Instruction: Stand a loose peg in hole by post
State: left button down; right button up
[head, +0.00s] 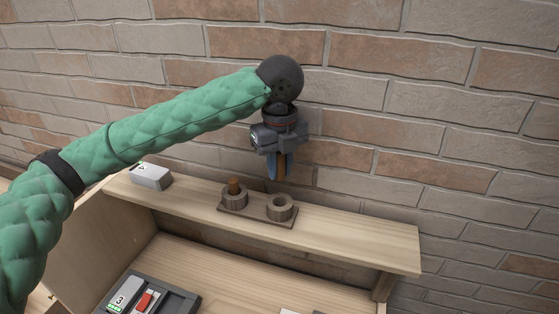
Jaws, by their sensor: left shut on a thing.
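My left gripper (279,176) points down above the wooden shelf, near the brick wall. It is shut on a brown peg (282,166), which shows upright between the blue-grey fingers and is partly hidden by them. Below it on the shelf is a flat brown base (256,218) with two round collars. The left collar (234,201) has a brown post (234,186) standing in it. The right collar (280,208) shows an open hole. The held peg appears above the right collar and apart from it; its exact alignment in depth I cannot tell. My right gripper is not in view.
A grey box-shaped block (151,177) sits at the shelf's left end. The wooden shelf (375,238) is bare to the right of the base. A dark tray (181,303) with a red part and a numbered block lies lower. The brick wall (420,100) stands close behind.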

pick_arm(q)
jog(key=shift+w+f, duration=0.1)
jog(key=shift+w, duration=0.1)
jog(key=shift+f+b, duration=0.55)
jog(key=shift+f, duration=2.3)
jog(key=shift+s+f, duration=0.1)
jog(key=shift+f+b, duration=0.3)
jog(key=shift+f, duration=0.7)
jog(key=shift+r, duration=0.15)
jog(key=shift+r+p, duration=0.2)
jog(key=shift+p, duration=0.1)
jog(key=shift+r+p, duration=0.6)
jog(key=shift+r, duration=0.1)
